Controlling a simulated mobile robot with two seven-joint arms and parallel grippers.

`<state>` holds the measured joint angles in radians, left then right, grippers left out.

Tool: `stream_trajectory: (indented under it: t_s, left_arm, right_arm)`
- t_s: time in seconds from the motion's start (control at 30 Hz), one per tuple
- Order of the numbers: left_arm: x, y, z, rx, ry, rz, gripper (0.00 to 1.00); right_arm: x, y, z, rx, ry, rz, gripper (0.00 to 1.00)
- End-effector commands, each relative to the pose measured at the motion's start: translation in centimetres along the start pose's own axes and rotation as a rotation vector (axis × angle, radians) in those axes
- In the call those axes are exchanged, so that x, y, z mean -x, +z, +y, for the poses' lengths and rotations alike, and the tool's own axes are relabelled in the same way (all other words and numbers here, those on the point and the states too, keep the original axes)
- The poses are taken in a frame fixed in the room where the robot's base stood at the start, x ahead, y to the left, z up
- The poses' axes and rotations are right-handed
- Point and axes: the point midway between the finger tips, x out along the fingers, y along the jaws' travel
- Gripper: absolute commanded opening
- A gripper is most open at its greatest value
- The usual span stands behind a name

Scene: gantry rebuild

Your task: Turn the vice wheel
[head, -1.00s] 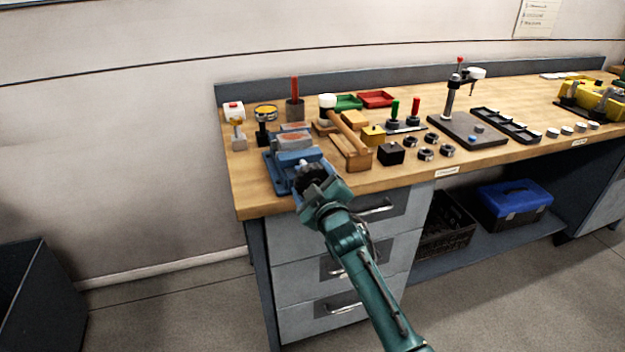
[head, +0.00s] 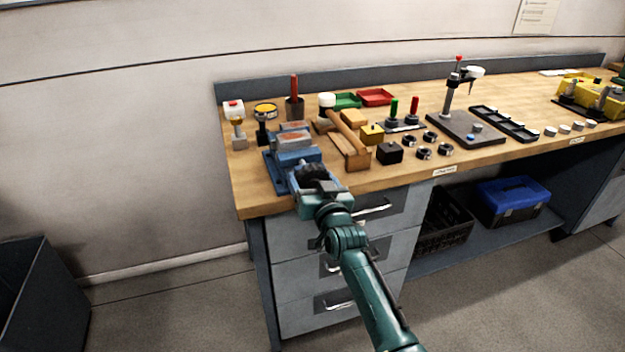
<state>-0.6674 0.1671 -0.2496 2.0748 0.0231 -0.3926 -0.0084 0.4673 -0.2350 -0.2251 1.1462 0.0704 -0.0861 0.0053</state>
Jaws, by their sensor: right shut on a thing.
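The blue vice (head: 281,168) sits at the left front corner of the wooden workbench (head: 250,203). Its jaws hold a grey block with an orange-red top patch. The dark vice wheel (head: 311,170) is at the front of the vice, partly hidden by my right gripper. My right gripper (head: 315,184), on a teal arm from the bottom, is shut on the wheel at the bench's front edge. The fingertips are dark and small against the wheel. My left gripper is not in view.
A wooden block stand with a mallet (head: 347,137) stands close right of the vice. A black block (head: 389,153) and several dark rings (head: 424,152) lie further right.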

Motion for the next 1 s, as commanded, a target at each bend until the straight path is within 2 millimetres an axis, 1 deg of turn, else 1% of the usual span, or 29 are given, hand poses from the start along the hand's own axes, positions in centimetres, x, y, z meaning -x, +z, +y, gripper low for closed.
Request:
stream_trajectory:
  t_s: [0.2,0.4,0.6,1.0]
  left_arm:
    - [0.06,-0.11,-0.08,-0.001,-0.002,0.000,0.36]
    - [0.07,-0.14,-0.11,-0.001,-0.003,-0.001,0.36]
    - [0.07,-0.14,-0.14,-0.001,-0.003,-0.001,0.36]
    - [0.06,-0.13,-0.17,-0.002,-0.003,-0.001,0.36]
  right_arm:
    - [0.02,0.09,0.00,-0.151,0.000,-0.002,0.52]
    - [0.02,0.11,0.01,-0.239,0.000,-0.002,0.52]
    - [0.02,0.11,0.02,-0.283,0.000,-0.002,0.52]
    - [0.02,0.11,0.02,-0.293,0.000,-0.002,0.52]
